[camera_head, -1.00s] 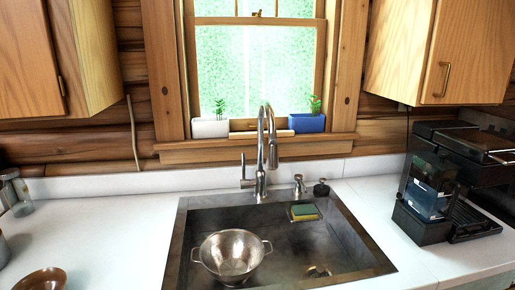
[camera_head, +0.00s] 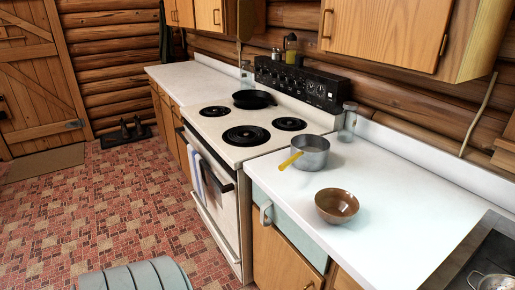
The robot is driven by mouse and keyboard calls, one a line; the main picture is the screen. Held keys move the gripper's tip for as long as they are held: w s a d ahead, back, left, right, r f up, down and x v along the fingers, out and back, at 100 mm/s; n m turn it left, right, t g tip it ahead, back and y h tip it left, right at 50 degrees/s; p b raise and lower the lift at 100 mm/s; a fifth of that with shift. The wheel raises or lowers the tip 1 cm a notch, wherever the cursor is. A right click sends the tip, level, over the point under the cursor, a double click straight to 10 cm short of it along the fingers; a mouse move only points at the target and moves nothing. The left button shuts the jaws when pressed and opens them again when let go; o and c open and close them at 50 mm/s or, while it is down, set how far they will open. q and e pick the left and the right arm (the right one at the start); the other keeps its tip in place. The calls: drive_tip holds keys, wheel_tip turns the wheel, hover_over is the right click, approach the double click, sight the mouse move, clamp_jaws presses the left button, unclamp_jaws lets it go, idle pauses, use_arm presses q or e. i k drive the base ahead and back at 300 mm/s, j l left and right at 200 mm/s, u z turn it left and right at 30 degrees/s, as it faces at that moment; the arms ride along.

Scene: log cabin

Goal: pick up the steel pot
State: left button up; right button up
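A steel pot (camera_head: 312,154) with a yellow handle (camera_head: 290,160) stands upright on the white counter (camera_head: 385,200), just right of the stove. The handle points toward the front left. A brown bowl (camera_head: 336,206) sits on the counter in front of the pot, apart from it. Neither of my grippers shows in the head view.
The white stove (camera_head: 230,140) has a black pan (camera_head: 253,98) on a back burner. A glass jar (camera_head: 347,122) stands behind the pot. The sink (camera_head: 465,262) with a colander (camera_head: 492,282) is at the lower right. The tiled floor (camera_head: 120,215) before the stove is mostly open.

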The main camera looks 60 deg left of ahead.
sight(301, 159)
drive_tip(key=u, duration=1.4)
drive_tip(key=k+l+z, duration=0.1)
drive_tip(key=z, duration=1.4)
drive_tip(key=u, duration=1.05)
drive_tip(key=k, duration=0.05)
